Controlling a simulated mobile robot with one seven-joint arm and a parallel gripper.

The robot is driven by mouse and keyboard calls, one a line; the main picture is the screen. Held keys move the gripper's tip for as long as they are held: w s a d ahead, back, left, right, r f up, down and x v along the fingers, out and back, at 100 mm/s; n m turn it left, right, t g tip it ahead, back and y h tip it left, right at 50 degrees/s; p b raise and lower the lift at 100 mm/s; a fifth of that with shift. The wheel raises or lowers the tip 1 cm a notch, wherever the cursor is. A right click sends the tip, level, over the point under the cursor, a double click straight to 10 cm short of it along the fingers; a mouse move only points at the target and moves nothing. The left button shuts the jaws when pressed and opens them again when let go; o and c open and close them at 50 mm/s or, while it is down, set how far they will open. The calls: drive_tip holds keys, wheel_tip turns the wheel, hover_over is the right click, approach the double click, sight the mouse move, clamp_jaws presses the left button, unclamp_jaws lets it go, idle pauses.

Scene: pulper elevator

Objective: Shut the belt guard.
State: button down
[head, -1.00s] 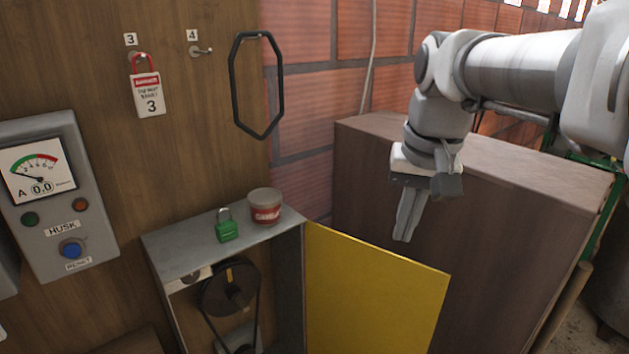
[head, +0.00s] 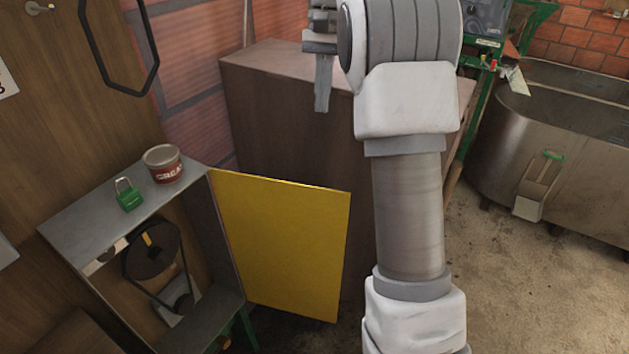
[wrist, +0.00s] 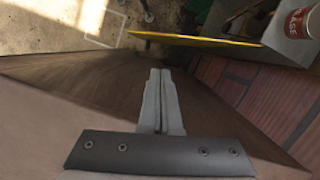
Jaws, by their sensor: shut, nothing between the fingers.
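The yellow belt guard door (head: 282,245) stands swung open to the right of the grey guard box (head: 78,213). The black pulley (head: 153,252) and its belt show inside the open box. My gripper (head: 322,97) is shut and empty, above and behind the door, in front of the wooden cabinet. In the wrist view my gripper's fingers (wrist: 158,85) are together, and the door shows edge-on as a yellow strip (wrist: 190,40) beyond them, apart from them.
A green padlock (head: 129,197) and a grease tin (head: 163,164) stand on top of the box. The brown wooden cabinet (head: 290,120) is close behind the door. A metal tank (head: 500,150) stands at the right, with bare floor (head: 530,290) in front.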

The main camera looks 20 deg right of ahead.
drive_tip(key=b+x, duration=0.1)
drive_tip(key=x, duration=1.8)
drive_tip(key=shift+s+a, duration=0.1)
drive_tip(key=shift+s, duration=0.05)
